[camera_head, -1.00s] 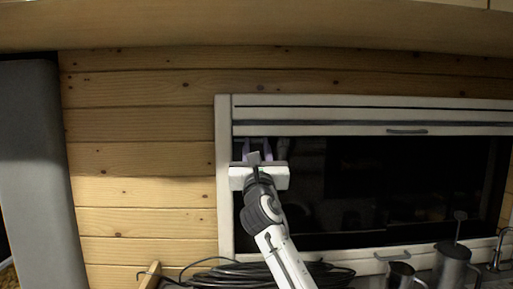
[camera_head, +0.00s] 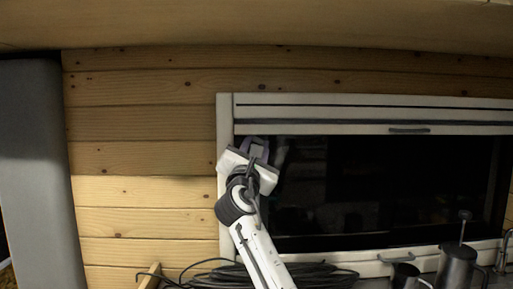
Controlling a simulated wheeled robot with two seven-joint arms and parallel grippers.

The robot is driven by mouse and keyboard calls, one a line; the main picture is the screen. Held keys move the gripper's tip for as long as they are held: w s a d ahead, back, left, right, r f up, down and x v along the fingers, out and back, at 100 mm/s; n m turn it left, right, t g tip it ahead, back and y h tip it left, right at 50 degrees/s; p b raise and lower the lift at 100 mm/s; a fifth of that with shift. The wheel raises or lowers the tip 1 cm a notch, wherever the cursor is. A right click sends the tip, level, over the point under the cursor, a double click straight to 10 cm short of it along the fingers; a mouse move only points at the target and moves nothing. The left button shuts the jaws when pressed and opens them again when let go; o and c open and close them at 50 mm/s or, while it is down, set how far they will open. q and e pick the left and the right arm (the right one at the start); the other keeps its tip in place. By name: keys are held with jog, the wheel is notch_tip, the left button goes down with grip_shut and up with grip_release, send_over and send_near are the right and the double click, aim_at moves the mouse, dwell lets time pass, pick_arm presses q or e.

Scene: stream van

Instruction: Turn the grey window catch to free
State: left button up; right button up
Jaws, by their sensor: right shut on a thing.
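My right gripper (camera_head: 254,149) is at the upper left corner of the dark window (camera_head: 360,185), just below the white blind casing. It is tilted, with its white body turned clockwise, and its fingers point away from me at the window. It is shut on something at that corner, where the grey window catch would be. The catch itself is hidden behind the gripper, so I cannot tell its angle. My left gripper is not in view.
A white frame (camera_head: 225,190) surrounds the window, with a grey handle (camera_head: 409,131) on the blind casing above. Black coiled cable (camera_head: 305,275) lies below. Metal jugs (camera_head: 455,268) stand at the lower right. Plank wall (camera_head: 145,160) is clear on the left.

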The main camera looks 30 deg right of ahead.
jog(key=o, duration=1)
jog(key=shift+o, duration=0.2)
